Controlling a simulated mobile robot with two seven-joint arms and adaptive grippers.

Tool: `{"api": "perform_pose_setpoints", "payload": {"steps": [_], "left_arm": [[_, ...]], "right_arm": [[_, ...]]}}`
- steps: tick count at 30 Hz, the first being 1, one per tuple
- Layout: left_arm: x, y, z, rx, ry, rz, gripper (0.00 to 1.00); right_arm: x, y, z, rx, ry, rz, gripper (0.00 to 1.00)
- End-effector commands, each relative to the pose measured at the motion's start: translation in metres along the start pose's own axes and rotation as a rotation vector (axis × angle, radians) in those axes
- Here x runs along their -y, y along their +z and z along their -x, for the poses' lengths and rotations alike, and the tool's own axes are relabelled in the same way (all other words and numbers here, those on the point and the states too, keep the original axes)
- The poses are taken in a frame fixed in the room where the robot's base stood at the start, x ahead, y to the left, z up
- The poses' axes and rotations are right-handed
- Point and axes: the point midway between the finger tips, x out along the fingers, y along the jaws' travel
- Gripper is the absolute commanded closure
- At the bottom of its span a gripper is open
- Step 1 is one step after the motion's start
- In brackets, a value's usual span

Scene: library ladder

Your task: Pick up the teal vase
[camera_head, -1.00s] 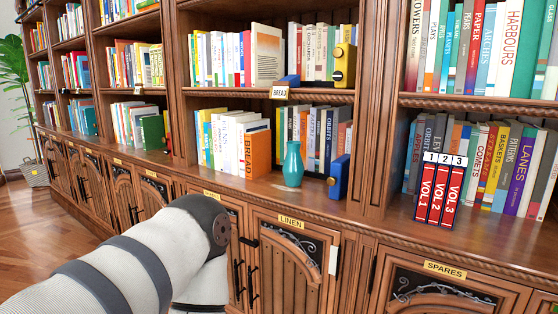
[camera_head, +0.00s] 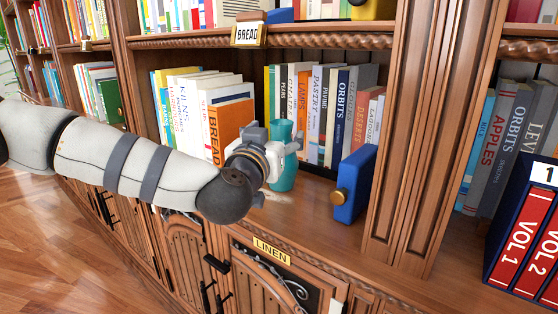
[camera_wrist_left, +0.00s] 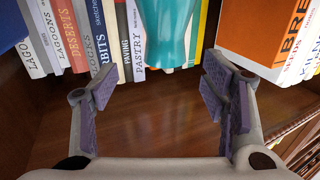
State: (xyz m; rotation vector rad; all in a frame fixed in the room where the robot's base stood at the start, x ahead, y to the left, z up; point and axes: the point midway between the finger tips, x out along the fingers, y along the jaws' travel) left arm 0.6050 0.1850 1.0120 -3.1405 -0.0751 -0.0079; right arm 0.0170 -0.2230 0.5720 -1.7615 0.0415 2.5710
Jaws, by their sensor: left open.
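The teal vase (camera_head: 284,180) stands upright on the cabinet ledge, in front of a row of books. In the head view my left gripper (camera_head: 284,148) is in front of it and hides its middle. In the left wrist view the vase (camera_wrist_left: 163,32) is at the top centre, only partly in frame. The left gripper's fingers (camera_wrist_left: 150,85) are spread wide with nothing between them. The vase appears beyond the fingertips, nearer the right finger in that picture. My right gripper is not seen.
A blue block with a gold knob (camera_head: 351,185) stands right of the vase. The orange BREAD book (camera_head: 232,125) is close on the left. A shelf board (camera_head: 330,42) lies above, and a wooden post (camera_head: 432,130) is at right. The ledge in front is clear.

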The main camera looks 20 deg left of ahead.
Motion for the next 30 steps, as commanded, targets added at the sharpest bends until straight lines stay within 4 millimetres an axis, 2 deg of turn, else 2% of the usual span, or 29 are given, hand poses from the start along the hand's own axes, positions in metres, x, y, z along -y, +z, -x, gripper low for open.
{"api": "perform_pose_setpoints", "payload": {"steps": [12, 20, 28, 29, 30], "left_arm": [[0.007, -0.003, -0.065, 0.005, 0.001, 0.000, 0.33], [0.006, -0.006, -0.070, 0.003, 0.004, 0.000, 0.33], [0.006, -0.005, -0.070, 0.003, 0.003, 0.000, 0.94], [0.006, -0.005, -0.070, 0.003, 0.003, 0.000, 1.00], [0.006, -0.005, -0.070, 0.003, 0.003, 0.000, 1.00]], "right_arm": [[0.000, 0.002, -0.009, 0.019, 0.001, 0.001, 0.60], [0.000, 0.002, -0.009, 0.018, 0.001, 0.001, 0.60], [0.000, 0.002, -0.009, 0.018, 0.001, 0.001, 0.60], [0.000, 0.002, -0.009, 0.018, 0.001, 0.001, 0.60], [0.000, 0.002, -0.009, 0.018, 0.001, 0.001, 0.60]]}}
